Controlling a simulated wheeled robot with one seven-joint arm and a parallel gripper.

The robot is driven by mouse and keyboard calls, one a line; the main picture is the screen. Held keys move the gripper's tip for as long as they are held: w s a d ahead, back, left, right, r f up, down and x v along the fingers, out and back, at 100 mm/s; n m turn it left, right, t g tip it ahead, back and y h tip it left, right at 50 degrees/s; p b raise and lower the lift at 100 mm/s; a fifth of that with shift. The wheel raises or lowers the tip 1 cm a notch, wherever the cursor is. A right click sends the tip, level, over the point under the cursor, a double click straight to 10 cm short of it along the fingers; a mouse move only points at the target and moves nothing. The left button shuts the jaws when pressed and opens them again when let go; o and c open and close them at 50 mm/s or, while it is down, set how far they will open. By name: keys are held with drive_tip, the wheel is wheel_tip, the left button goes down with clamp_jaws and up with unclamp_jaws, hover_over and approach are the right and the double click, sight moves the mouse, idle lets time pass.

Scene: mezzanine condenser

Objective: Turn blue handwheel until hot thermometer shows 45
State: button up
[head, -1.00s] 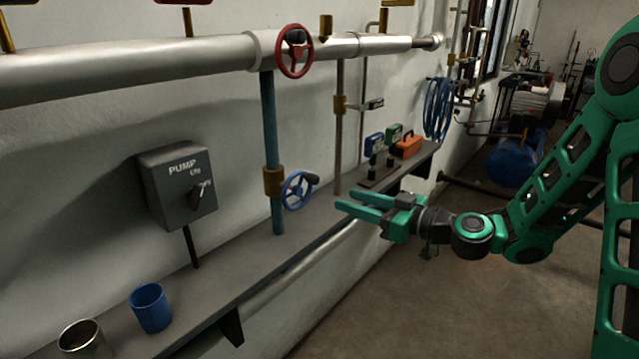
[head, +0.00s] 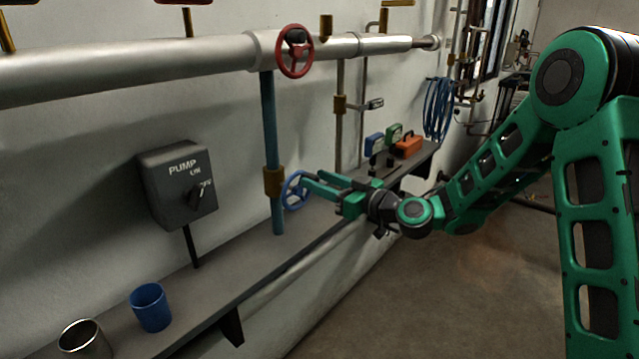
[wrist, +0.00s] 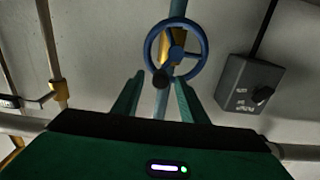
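The blue handwheel (head: 292,190) sits on the blue vertical pipe above the shelf, its right side partly hidden by my gripper (head: 314,183). In the wrist view the handwheel (wrist: 152,50) is straight ahead, with its dark knob at the lower left of the rim. My gripper's two fingers (wrist: 154,98) are open and point toward the wheel, with no clear contact visible. Two small gauge boxes, one blue (head: 374,144) and one green (head: 394,136), stand on the shelf at the back; their readings are too small to make out, and I cannot tell which is hot.
A red handwheel (head: 295,50) is on the large pipe above. A grey pump switch box (head: 177,187) is left of the blue wheel. A blue cup (head: 150,307) and a metal cup (head: 84,340) stand at the near shelf end. An orange box (head: 408,147) sits behind my gripper.

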drive_tip(key=shift+w+a, duration=0.1)
clamp_jaws()
drive_tip(key=shift+w+d+f+m, duration=0.2)
drive_tip(key=shift+m, duration=0.55)
drive_tip(key=shift+w+d+f+m, duration=0.15)
drive_tip(key=shift+w+m, duration=0.05)
drive_tip(key=shift+m, duration=0.55)
unclamp_jaws()
drive_tip(key=v, duration=1)
drive_tip(key=shift+s+d, duration=0.2)
drive_tip(key=shift+d, duration=0.1)
